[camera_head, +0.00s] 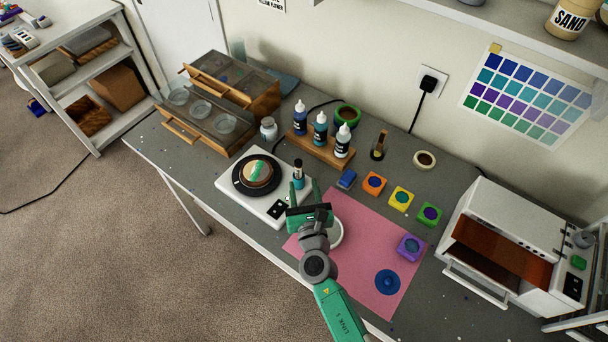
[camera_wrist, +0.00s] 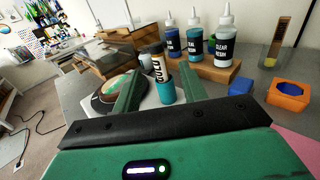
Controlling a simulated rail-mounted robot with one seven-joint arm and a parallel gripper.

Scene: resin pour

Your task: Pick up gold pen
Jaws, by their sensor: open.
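The gold pen (camera_wrist: 158,68) stands upright with its lettered label facing the wrist camera. Its lower part is in or behind a teal holder (camera_wrist: 165,91); I cannot tell which. In the head view the pen (camera_head: 298,166) stands at the right edge of the white turntable unit (camera_head: 233,194). My gripper (camera_wrist: 159,82) is open and empty. Its green fingers appear left and right of the pen in the wrist view, with the pen beyond them. In the head view my gripper (camera_head: 307,192) is just in front of the pen, apparently not touching it.
Dropper bottles stand on a wooden rack (camera_head: 319,148) behind the pen. A round piece (camera_head: 258,173) lies on the turntable at left. A blue block (camera_head: 346,179) and an orange mould (camera_head: 374,183) stand to the right. A pink mat (camera_head: 360,250) lies at front right.

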